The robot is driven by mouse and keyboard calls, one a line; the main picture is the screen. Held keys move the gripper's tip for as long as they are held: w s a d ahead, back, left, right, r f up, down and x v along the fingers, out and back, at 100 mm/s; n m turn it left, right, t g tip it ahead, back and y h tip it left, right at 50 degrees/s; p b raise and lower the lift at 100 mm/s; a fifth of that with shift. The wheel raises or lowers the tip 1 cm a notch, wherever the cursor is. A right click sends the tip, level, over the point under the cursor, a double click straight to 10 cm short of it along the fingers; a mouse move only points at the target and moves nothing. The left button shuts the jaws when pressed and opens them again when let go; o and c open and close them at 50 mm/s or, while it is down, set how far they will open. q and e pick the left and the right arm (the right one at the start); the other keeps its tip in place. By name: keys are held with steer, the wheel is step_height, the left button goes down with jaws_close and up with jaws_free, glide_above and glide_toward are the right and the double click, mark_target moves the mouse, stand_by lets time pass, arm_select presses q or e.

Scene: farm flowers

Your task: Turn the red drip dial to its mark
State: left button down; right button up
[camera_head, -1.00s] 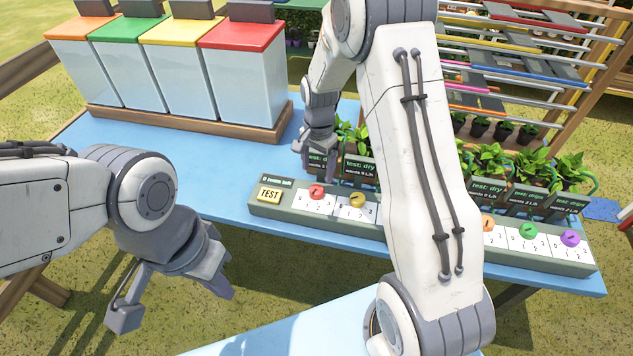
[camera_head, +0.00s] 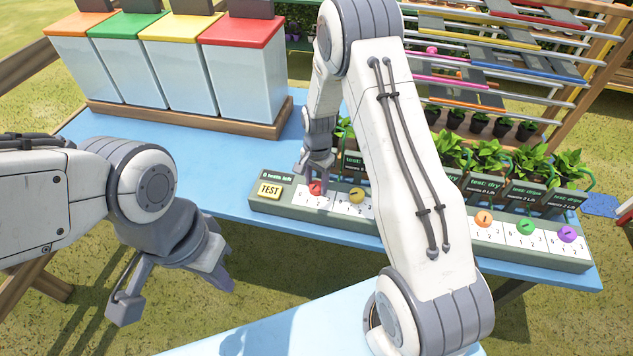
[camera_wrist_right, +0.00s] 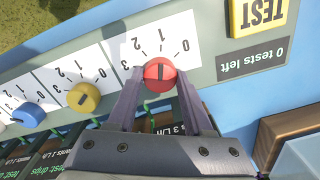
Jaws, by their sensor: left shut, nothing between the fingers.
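The red dial (camera_head: 315,187) sits near the left end of the long grey-green control box (camera_head: 400,237). My right gripper (camera_head: 312,176) is down at it. In the right wrist view, the fingers of my right gripper (camera_wrist_right: 160,82) stand on either side of the red dial (camera_wrist_right: 160,74), very close to its edges; I cannot tell whether they press on it. The dial's dark line runs roughly up and down in that view, towards the 1 on its white scale (camera_wrist_right: 132,50). My left gripper (camera_head: 224,280) is shut and empty, in front of the table at the lower left.
The yellow dial (camera_head: 357,196) is beside the red one, and the blue dial (camera_wrist_right: 29,114) lies beyond it. The TEST button (camera_head: 269,190) is at the box's left end. Potted plants (camera_head: 490,155) with signs stand behind the box. Lidded bins (camera_head: 240,80) stand at the back left.

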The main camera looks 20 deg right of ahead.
jaws_close()
steer(key=shift+n, duration=0.4)
steer(key=n, duration=0.7)
steer(key=shift+b, duration=0.4)
steer(key=n, duration=0.4)
steer(key=shift+w+n+b, duration=0.1)
steer(key=shift+n+b, duration=0.2)
steer(key=shift+n, duration=1.8)
steer(key=shift+r, duration=0.1)
